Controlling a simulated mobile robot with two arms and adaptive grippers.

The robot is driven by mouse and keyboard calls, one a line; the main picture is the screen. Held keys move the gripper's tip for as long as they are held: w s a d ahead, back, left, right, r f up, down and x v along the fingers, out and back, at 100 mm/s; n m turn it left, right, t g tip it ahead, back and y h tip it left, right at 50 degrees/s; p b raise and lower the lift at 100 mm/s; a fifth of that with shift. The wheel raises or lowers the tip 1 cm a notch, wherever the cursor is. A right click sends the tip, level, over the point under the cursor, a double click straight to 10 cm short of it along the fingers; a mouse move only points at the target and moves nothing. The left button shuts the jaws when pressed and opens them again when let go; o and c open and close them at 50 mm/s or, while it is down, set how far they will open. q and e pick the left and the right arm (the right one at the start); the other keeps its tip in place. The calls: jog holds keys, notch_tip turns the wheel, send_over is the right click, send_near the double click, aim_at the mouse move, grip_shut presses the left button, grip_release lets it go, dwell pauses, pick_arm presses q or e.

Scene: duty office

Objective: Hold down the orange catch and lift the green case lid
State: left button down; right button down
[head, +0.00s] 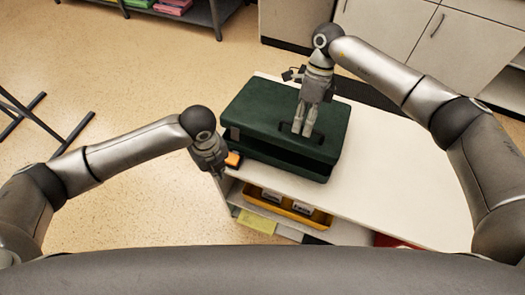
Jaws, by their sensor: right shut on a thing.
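The dark green case (322,171) sits on the white worktop. Its green lid (252,105) is on top, with a dark gap showing between lid and lower part along the front. My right gripper (302,133) points down onto the lid and is shut on the lid's dark handle (319,142). The orange catch (233,159) is at the case's front left corner. My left gripper (221,170) is beside the catch, seemingly touching it; its fingers are partly hidden, so their opening is unclear.
The white worktop (400,190) is clear to the right of the case. Below it, a shelf holds a yellow tray (262,204) with boxes. White cabinets (400,30) stand behind. A dark rack (205,12) is at the back left, and dark metal legs (40,125) stand at the left.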

jog(key=shift+w+r, duration=0.1)
jog(key=shift+w+d+r+g+b, duration=0.1)
jog(key=shift+w+r+g+b, duration=0.05)
jog(key=shift+w+r+b, duration=0.2)
jog(key=shift+w+d+r+g+b, duration=0.1)
jog(key=shift+w+r+g+b, duration=0.1)
jog(key=shift+r, duration=0.35)
jog(key=shift+w+d+r+g+y+b, duration=0.2)
jog(key=shift+w+r+g+y+b, duration=0.1)
jog(key=shift+w+r+b, duration=0.4)
jog(key=shift+s+r, duration=0.1)
jog(key=shift+w+d+r+b, duration=0.15)
jog(key=shift+w+r+b, duration=0.15)
jog(key=shift+b, duration=0.35)
jog(key=shift+w+d+r+b, duration=0.15)
jog(key=shift+w+r+b, duration=0.25)
jog(key=shift+r, duration=0.05)
